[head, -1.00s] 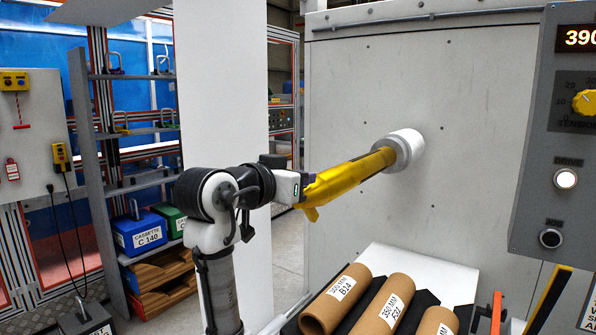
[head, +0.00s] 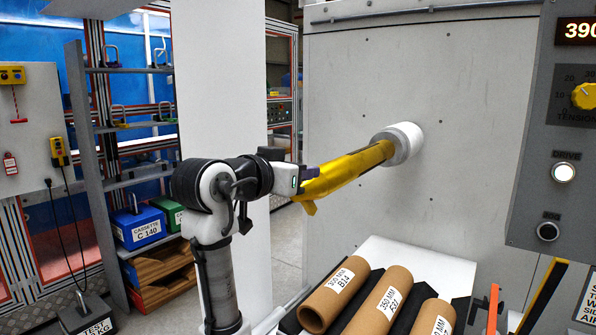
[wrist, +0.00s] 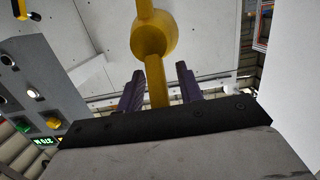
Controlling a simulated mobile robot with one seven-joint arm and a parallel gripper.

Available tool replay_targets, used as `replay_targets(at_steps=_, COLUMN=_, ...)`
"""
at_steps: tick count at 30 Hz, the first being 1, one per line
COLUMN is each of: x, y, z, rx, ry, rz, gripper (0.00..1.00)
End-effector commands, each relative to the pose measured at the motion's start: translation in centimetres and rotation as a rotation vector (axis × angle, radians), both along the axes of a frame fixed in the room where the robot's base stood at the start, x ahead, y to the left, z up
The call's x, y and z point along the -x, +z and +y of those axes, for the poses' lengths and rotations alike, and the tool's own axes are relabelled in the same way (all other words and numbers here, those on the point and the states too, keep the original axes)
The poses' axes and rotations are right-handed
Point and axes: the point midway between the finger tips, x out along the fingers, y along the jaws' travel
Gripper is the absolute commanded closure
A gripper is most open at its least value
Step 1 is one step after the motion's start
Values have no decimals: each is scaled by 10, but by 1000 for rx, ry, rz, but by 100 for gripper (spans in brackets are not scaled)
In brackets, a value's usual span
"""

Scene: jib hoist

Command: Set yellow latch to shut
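A yellow shaft (head: 345,173) juts out from a white and grey hub (head: 400,145) on the grey machine wall. A small yellow tab (head: 309,208), which seems to be part of the latch, hangs at its near end. My gripper (head: 303,181) is at that end, its purple fingers mostly hidden in the head view. In the wrist view a yellow bar (wrist: 156,85) with a round yellow boss (wrist: 155,36) runs between my gripper's fingers (wrist: 159,72). A gap shows at the right finger, so the fingers look open around the bar.
Cardboard rolls (head: 384,300) lie on a dark rack below the shaft. A grey control panel (head: 540,130) stands at the right. A shelf (head: 95,190) with blue and green cassettes stands at the left. A white panel (head: 220,90) rises behind my arm.

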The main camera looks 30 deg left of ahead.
Motion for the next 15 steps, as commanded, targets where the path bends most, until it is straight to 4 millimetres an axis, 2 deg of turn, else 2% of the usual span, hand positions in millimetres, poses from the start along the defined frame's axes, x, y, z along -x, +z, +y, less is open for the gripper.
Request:
replay_targets(at_steps=5, x=24, y=1, z=1, rx=-1, ry=3, rz=-4, gripper=64)
replay_targets(at_steps=15, x=100, y=12, z=4, rx=-2, ry=3, rz=-4, gripper=64)
